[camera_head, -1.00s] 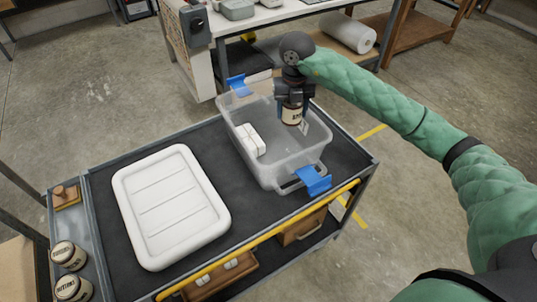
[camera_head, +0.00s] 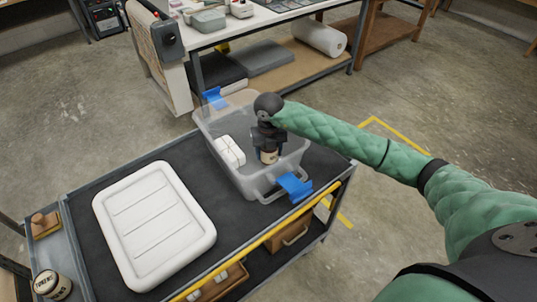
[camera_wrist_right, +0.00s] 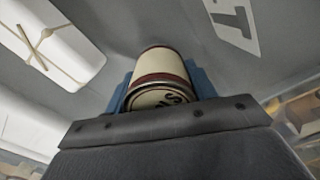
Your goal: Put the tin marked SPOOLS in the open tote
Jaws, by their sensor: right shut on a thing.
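The tin (camera_head: 268,156), cream with dark red bands, is held by my right gripper (camera_head: 268,150) inside the open clear tote (camera_head: 255,184), toward its right part. In the right wrist view the tin (camera_wrist_right: 160,70) sits between the blue fingers, with only part of its dark lettering showing, ending in "LS". I cannot tell whether it touches the tote floor. The tote has blue latches at both ends and stands on the cart. My left gripper is not in view.
A white tied bundle (camera_head: 229,151) lies in the tote, left of the tin; it also shows in the right wrist view (camera_wrist_right: 52,40). A white lid (camera_head: 155,225) lies on the cart top (camera_head: 95,255). Another tin (camera_head: 51,285) stands at the cart's lower left. A workbench (camera_head: 265,25) is behind.

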